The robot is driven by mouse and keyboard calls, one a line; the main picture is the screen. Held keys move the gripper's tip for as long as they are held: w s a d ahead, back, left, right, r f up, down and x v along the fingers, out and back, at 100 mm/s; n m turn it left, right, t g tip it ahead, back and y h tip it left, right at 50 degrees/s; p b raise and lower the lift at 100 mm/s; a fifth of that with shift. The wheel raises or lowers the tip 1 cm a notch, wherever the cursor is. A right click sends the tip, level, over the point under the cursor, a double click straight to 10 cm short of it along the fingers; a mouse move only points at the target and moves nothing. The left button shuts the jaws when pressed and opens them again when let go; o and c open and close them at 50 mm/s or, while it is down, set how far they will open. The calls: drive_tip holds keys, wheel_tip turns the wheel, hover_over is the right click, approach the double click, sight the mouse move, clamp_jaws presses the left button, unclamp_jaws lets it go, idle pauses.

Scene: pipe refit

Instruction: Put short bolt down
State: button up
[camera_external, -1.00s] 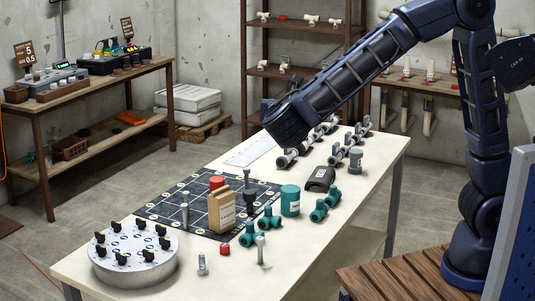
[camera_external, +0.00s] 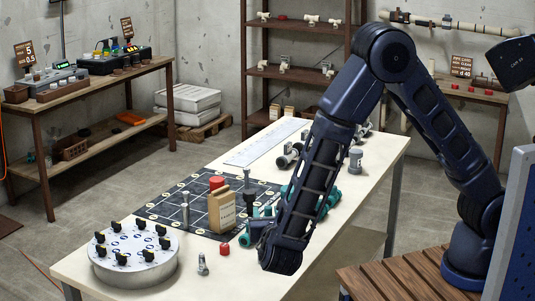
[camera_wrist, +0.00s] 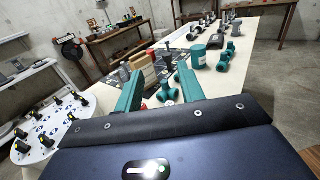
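A small grey bolt (camera_external: 202,264) stands upright near the table's front edge, right of the round white dial plate (camera_external: 136,247). A taller grey bolt (camera_external: 185,214) stands on the dark grid mat (camera_external: 160,210). My gripper (camera_wrist: 160,72) reaches low over the front right of the table. In the wrist view its two teal fingers are apart, with no bolt clearly visible held between them. In the external view my forearm hides the fingertips and the spot where another upright bolt stood. I cannot tell which bolt is the short one.
A wooden block (camera_external: 221,212), a red button (camera_external: 217,183) and a red cap (camera_external: 224,248) are left of my arm. Teal fittings (camera_wrist: 224,61) and a teal canister (camera_wrist: 197,56) are beyond the fingers. A grey cylinder (camera_external: 355,160) stands farther right.

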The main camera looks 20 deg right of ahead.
hover_over(264, 270)
drive_tip(key=s, duration=0.5)
drive_tip(key=f, duration=1.5)
drive_tip(key=shift+s+a+f, duration=0.15)
drive_tip(key=shift+a+f, duration=0.2)
drive_tip(key=w, duration=0.5)
drive_tip(key=shift+w+d, duration=0.2)
drive_tip(key=shift+d, duration=0.2)
drive_tip(key=shift+w+d+f, duration=0.1)
drive_tip(key=shift+w, duration=1.2)
drive_tip(key=shift+w+f, duration=0.1)
drive_tip(key=shift+w, duration=1.2)
clamp_jaws()
